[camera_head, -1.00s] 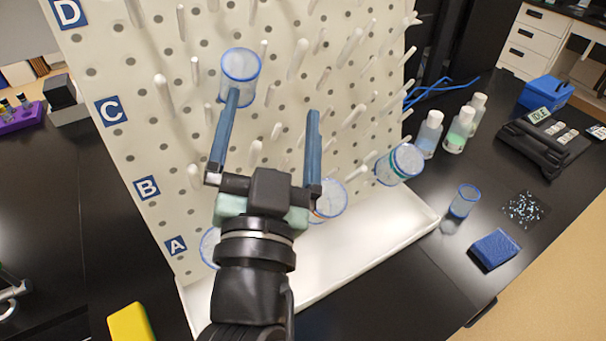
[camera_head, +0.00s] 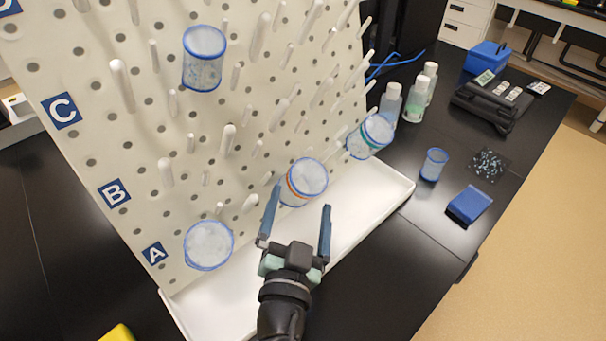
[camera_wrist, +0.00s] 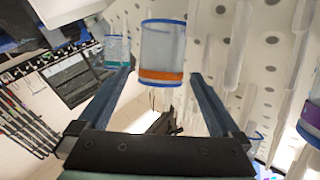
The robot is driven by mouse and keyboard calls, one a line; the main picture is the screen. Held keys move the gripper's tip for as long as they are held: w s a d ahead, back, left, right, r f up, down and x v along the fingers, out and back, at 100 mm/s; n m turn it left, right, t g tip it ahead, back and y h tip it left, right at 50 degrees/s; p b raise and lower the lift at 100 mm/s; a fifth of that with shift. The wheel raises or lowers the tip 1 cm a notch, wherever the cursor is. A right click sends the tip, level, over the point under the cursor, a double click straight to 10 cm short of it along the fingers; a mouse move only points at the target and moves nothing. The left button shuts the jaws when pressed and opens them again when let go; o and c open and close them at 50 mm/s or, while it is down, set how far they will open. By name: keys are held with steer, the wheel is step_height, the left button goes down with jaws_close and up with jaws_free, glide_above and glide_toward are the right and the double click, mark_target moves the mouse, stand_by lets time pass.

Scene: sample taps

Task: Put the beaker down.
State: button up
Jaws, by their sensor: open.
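My gripper (camera_head: 302,198) is open, with nothing held between its fingers. A clear beaker with a blue rim and orange band (camera_head: 303,182) hangs on the pegboard just beyond the fingertips. In the wrist view this orange-banded beaker (camera_wrist: 163,52) shows between and past the fingers (camera_wrist: 163,77); I cannot tell whether a finger touches it. Other blue-rimmed beakers are on the board: one at upper left (camera_head: 204,60), one at lower left (camera_head: 208,246), and a teal-banded one (camera_head: 370,138) at right. A small beaker (camera_head: 433,165) stands upright on the black bench.
The pegboard (camera_head: 95,128) has many protruding pegs around the gripper. A white drip tray (camera_head: 372,200) runs along its foot. Several bottles (camera_head: 413,103), a blue block (camera_head: 468,205) and a dark scale (camera_head: 490,107) stand on the bench at right. Bench front is clear.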

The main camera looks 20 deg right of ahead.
mark_target(300, 198)
steer(key=shift+f+p+x, duration=0.15)
steer(key=shift+p+x, duration=0.35)
steer(key=shift+x, duration=0.9)
steer(key=shift+f+p+x, duration=0.1)
steer(key=shift+p+x, duration=0.4)
steer(key=shift+x, duration=0.85)
steer(key=shift+w+a, duration=0.1)
steer(key=shift+a, duration=0.05)
steer(key=c, duration=1.3)
step_height(300, 198, up, 8)
steer(key=shift+f+p, duration=0.15)
steer(key=shift+p, duration=0.9)
steer(key=shift+s+d+f+b, duration=0.15)
steer(key=shift+s+d, duration=0.85)
steer(key=shift+s, duration=1.85)
steer(key=shift+s+d+f+b, duration=0.1)
steer(key=shift+s+d, duration=0.9)
steer(key=shift+s, duration=1.8)
steer(key=shift+s+d+f+b, duration=0.15)
steer(key=shift+s+d, duration=0.9)
steer(key=shift+s, duration=1.8)
